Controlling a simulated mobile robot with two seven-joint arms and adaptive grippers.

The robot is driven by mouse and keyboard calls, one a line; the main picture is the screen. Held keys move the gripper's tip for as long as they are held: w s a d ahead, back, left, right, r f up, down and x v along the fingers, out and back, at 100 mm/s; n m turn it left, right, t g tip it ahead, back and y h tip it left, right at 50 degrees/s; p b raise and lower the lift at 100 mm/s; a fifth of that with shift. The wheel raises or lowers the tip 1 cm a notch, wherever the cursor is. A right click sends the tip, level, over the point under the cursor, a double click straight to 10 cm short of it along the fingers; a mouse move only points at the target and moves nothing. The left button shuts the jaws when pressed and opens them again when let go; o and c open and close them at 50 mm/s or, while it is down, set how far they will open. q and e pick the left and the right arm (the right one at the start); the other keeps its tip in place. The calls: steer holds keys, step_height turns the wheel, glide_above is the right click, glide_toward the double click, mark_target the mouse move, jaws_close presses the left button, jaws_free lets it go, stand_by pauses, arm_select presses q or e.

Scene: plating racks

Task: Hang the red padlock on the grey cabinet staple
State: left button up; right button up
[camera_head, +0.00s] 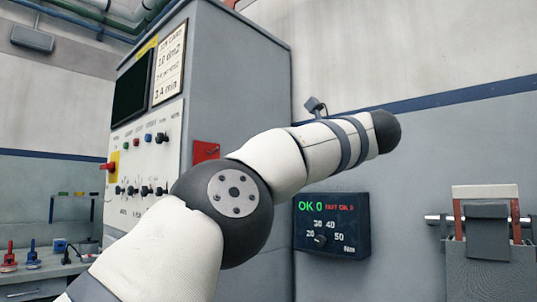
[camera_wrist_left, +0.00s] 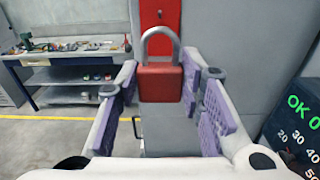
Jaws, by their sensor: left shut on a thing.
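The red padlock (camera_wrist_left: 160,84) is upright between the fingertips of my left gripper (camera_wrist_left: 160,92), its grey shackle pointing up. The gripper's purple-padded fingers are shut on its body. A red plate (camera_wrist_left: 161,18) on the grey cabinet shows behind the shackle; it also shows in the head view (camera_head: 205,152). I cannot make out the staple. The grey cabinet (camera_head: 240,80) stands behind my left arm in the head view. There my left gripper and the padlock are not visible. My right gripper is in neither view.
A torque display box (camera_head: 332,224) is on the grey surface right of the cabinet. A grey fixture with a metal rod (camera_head: 487,240) stands at the far right. A workbench with tools (camera_wrist_left: 75,52) is at the left in the wrist view, with open floor before it.

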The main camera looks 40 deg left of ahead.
arm_select(q)
steer(key=shift+d, duration=0.15)
steer(key=shift+s+d+r+b, duration=0.15)
steer(key=shift+d+b, duration=0.25)
steer(key=shift+d, duration=1.5)
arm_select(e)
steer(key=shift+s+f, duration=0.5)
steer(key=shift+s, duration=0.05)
arm_select(q)
steer(key=d+b, duration=0.1)
steer(key=d, duration=0.2)
steer(key=shift+s+d+r, duration=0.1)
steer(key=shift+d, duration=0.3)
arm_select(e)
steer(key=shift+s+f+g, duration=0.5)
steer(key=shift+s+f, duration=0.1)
